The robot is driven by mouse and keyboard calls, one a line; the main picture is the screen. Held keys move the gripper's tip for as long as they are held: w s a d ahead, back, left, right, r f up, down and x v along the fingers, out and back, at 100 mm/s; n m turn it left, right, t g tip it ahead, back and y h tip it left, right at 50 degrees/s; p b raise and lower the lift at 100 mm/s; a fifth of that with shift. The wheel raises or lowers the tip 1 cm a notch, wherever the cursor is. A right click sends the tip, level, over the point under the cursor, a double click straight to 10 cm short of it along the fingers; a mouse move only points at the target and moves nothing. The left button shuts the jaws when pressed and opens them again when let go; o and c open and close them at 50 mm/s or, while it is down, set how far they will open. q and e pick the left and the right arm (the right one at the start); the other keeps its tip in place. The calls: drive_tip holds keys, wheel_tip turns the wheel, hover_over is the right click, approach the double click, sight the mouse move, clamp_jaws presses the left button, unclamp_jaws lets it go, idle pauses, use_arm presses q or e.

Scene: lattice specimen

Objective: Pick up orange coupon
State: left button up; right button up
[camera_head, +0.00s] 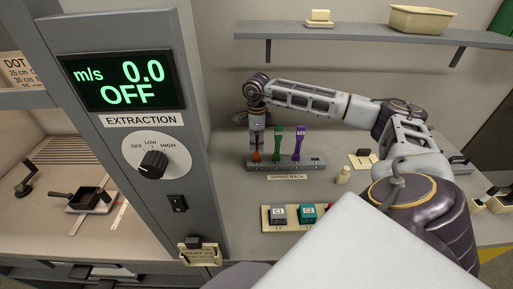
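A green coupon (278,141) and a purple coupon (299,143) stand to the right in the same rack. My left gripper is not in view.
A tray (268,222) with grey and teal blocks lies in front of the rack. A small cream bottle (343,175) stands to the right. The extraction control panel (130,125) rises on the left. A shelf (370,35) with a bin (420,19) hangs above.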

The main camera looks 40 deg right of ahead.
clamp_jaws()
idle(0.3)
drive_tip(key=shift+r, duration=0.15)
drive_tip(key=shift+r+b, duration=0.6)
drive_tip(key=shift+r, duration=4.3)
drive_tip(key=shift+f, duration=0.1)
